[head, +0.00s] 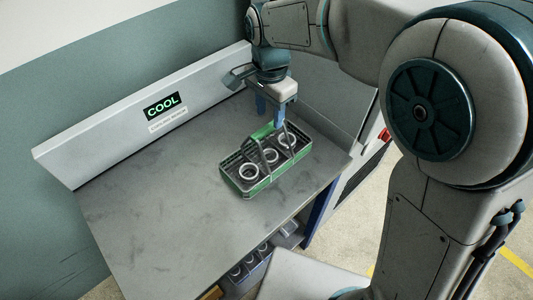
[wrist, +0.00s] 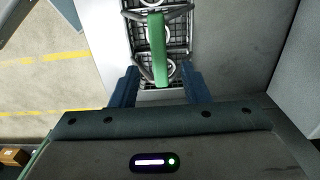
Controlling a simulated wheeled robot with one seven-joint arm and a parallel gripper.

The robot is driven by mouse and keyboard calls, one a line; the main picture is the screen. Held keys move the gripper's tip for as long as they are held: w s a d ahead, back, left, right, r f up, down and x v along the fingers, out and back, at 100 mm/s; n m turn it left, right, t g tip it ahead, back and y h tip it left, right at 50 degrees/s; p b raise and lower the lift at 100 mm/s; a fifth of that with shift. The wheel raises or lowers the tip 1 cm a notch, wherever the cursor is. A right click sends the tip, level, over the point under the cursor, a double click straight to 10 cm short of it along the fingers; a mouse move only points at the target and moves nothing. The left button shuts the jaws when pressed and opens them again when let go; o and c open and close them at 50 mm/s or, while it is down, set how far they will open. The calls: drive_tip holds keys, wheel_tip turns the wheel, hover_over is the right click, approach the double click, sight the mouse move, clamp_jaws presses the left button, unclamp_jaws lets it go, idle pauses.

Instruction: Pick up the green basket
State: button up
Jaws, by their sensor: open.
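The green basket (head: 247,184) stands on the grey table in the head view, right of the table's middle. It has dark mesh, a raised handle, and several pale rings inside. My gripper (head: 269,110) is above the basket's far end, with blue fingers pointing down. In the wrist view, the basket's green handle bar (wrist: 159,52) runs up the picture between the two blue fingers of my gripper (wrist: 158,87). The fingers are apart, with a gap on both sides of the bar. I cannot tell the exact height of the fingertips relative to the handle.
The grey table (head: 145,215) is clear left of the basket. A raised back panel with a "COOL" sign (head: 164,106) runs along its rear edge. Below the table's front edge is a dark container with rings (head: 248,266). A grey cabinet stands right of the table.

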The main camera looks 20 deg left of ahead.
sight(267, 126)
drive_tip(key=f, duration=0.5)
drive_tip(key=shift+s+a+f+p, duration=0.15)
drive_tip(key=shift+s+f+p, duration=0.15)
drive_tip(key=shift+s+p, duration=0.1)
drive_tip(key=shift+c, duration=0.3)
drive_tip(key=shift+w, duration=0.1)
clamp_jaws()
